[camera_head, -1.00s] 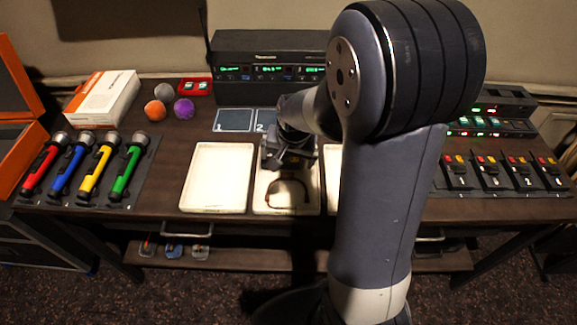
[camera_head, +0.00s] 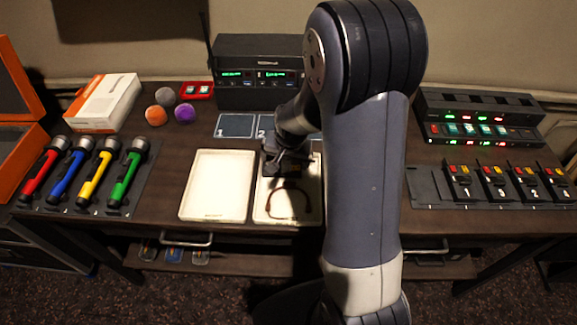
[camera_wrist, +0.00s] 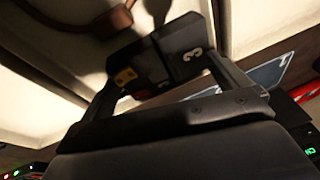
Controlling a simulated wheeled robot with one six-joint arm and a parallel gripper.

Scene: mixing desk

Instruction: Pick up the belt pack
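A black belt pack marked 3 (camera_wrist: 178,62), with yellow and red buttons, lies between the fingers of my gripper in the wrist view. The fingers show at its left and right sides, close to its edges. Whether they press on it is not clear. In the head view, my gripper (camera_head: 286,162) is low at the back part of the middle cream tray (camera_head: 262,208). It hides most of the pack there. A brown, curved headset-like thing (camera_head: 290,205) lies in the same tray, in front of my gripper.
Another cream tray (camera_head: 215,187) stands to the left and looks empty. Several belt packs (camera_head: 495,184) sit on a dark base at the right. Several microphones (camera_head: 123,175) lie at the left. A radio unit (camera_head: 258,75) stands behind. My arm hides the desk's right middle.

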